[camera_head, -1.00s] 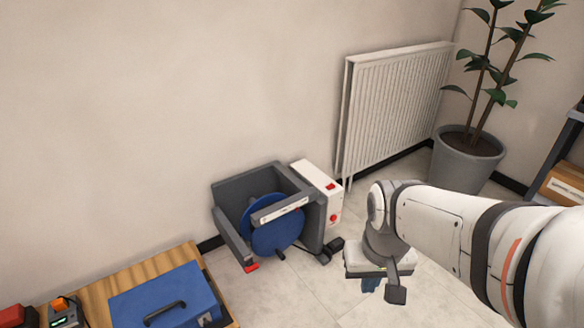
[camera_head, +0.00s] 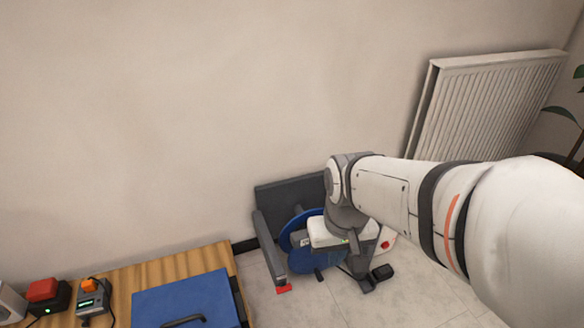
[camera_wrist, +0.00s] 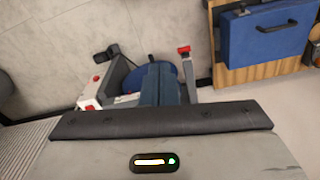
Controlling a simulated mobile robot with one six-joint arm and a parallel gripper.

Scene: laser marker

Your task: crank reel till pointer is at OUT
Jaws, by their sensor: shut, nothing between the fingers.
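The reel is a blue disc (camera_head: 292,228) in a grey frame (camera_head: 266,240) on the floor against the wall. A pale label strip (camera_head: 304,240) crosses its front; its marks and the pointer are too small or covered to read. A small dark knob, likely the crank handle (camera_head: 318,274), sticks out low on the disc. My wrist covers the reel's right part in the head view, and my fingers are hidden there. Contact cannot be told.
A white box with red buttons (camera_wrist: 92,96) adjoins the reel. A wooden table (camera_head: 118,290) with a blue case (camera_head: 190,298) stands at left. A radiator (camera_head: 490,105) is at right. Floor in front is clear.

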